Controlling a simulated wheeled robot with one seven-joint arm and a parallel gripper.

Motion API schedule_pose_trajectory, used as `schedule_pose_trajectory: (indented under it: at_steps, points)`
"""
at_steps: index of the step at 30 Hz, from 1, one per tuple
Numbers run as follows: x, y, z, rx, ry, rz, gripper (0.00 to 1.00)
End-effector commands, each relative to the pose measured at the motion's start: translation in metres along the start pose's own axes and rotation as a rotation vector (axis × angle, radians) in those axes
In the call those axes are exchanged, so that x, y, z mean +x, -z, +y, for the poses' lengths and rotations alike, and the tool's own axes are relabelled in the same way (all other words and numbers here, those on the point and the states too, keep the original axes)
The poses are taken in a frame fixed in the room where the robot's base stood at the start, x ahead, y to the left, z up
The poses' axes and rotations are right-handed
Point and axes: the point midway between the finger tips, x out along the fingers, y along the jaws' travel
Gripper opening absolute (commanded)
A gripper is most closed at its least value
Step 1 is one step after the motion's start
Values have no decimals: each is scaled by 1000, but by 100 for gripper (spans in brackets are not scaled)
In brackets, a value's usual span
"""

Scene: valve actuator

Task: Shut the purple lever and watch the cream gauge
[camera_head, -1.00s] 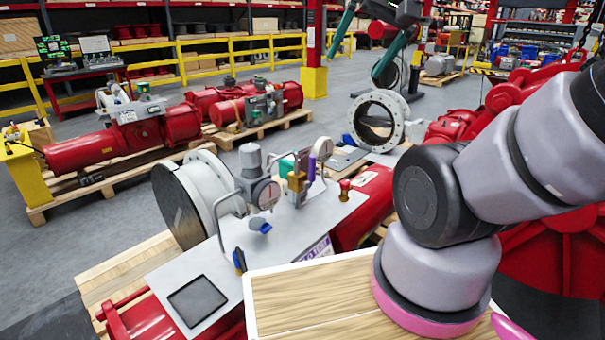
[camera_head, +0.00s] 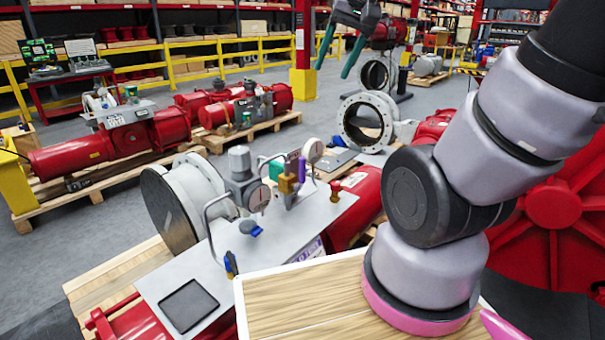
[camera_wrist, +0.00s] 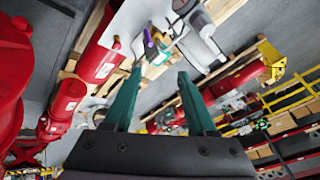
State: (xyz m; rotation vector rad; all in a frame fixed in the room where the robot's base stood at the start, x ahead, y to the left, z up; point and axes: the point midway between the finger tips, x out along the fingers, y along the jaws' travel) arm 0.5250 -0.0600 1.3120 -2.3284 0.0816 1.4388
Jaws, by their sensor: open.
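The purple lever (camera_head: 302,168) stands upright beside a brass valve body (camera_head: 287,183) on the grey panel of the red actuator. In the wrist view the lever shows as a small purple bar (camera_wrist: 148,38) beyond my fingertips. The cream gauge (camera_head: 314,150) is a round dial just right of the lever; its reading is too small to tell. My gripper (camera_head: 332,72) is at the top of the head view, open and empty, apart from the lever and above it in the picture. Its two teal fingers also show spread in the wrist view (camera_wrist: 160,70).
A grey-rimmed gauge (camera_head: 258,198) and bent tubing stand left of the brass valve. A blue handle (camera_head: 251,228) and a brass fitting (camera_head: 335,190) are also on the panel (camera_head: 150,287). A round white flange (camera_head: 366,121) stands behind.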

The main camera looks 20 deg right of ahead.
Motion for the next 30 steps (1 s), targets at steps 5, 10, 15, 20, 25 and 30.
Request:
schedule_pose_trajectory:
  at_steps: [5,10,15,20,25,30]
  points:
    - [58,34,-6,-22,-65,-116,57]
    - [122,57,-7,-49,-127,-213,57]
    - [193,68,-3,-84,-193,-307,57]
    - [254,68,4,-115,-248,-380,57]
    - [291,64,10,-137,-280,-421,57]
    - [305,60,14,-142,-289,-432,57]
